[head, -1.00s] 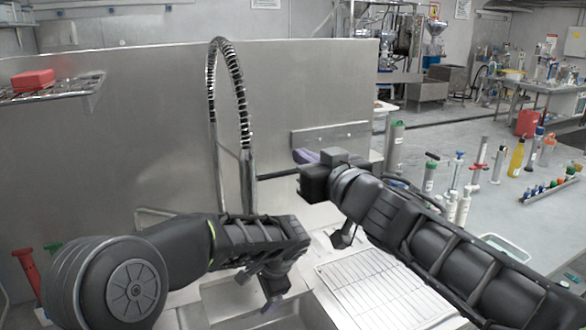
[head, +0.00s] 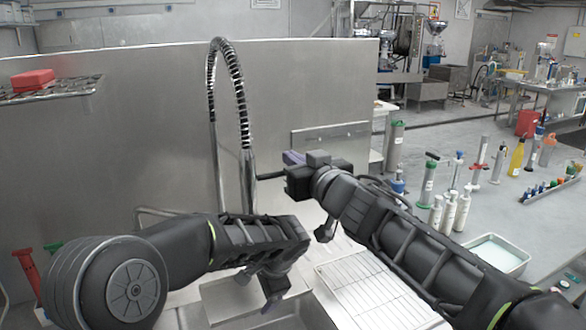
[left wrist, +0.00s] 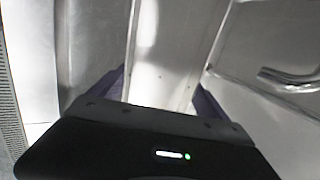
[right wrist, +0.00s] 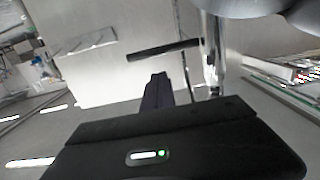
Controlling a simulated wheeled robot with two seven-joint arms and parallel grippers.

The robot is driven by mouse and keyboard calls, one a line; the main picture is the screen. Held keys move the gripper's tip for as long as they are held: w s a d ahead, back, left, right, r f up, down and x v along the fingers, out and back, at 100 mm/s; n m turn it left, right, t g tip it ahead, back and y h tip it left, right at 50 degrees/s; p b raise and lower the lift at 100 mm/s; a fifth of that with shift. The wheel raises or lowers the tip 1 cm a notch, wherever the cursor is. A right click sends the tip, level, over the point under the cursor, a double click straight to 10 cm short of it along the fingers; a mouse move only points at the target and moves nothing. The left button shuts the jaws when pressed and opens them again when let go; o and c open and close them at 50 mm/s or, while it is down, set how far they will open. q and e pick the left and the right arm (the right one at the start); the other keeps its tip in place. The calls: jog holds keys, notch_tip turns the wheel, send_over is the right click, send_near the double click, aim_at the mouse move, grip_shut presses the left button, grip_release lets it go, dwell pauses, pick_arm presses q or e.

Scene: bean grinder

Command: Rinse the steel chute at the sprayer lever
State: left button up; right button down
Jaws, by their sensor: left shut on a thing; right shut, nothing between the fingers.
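The steel chute (left wrist: 163,55) is a pale, straight-sided channel between the purple fingers of my left gripper (left wrist: 160,92) in the left wrist view. In the head view my left gripper (head: 273,303) points down over the sink; I cannot make out the chute clearly there. The sprayer (head: 248,178) hangs from a coiled hose, with its dark lever (head: 270,176) sticking out to the right. My right gripper (head: 293,158) is shut and empty beside the lever. In the right wrist view its fingers (right wrist: 157,90) are just short of the lever (right wrist: 165,49), with no contact visible.
A steel splash panel (head: 110,140) stands behind the sink. A wire rack (head: 370,285) lies right of the sink, under my right arm. A shallow tray (head: 500,254) and several bottles stand farther right. A shelf (head: 60,92) with a red block is at upper left.

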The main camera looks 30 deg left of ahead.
jog(key=shift+w+a+f, duration=0.1)
jog(key=shift+a+f, duration=0.05)
jog(key=shift+f, duration=0.8)
jog(key=shift+f, duration=0.1)
jog(key=shift+w+f+m, duration=0.1)
jog(key=shift+f+m, duration=0.7)
jog(key=shift+f, duration=0.05)
jog(key=shift+r, duration=0.15)
jog(key=s+d+r, duration=0.4)
jog(key=s+d, duration=0.1)
jog(key=d, duration=0.4)
jog(key=shift+s+d, duration=0.15)
jog(key=shift+d, duration=0.05)
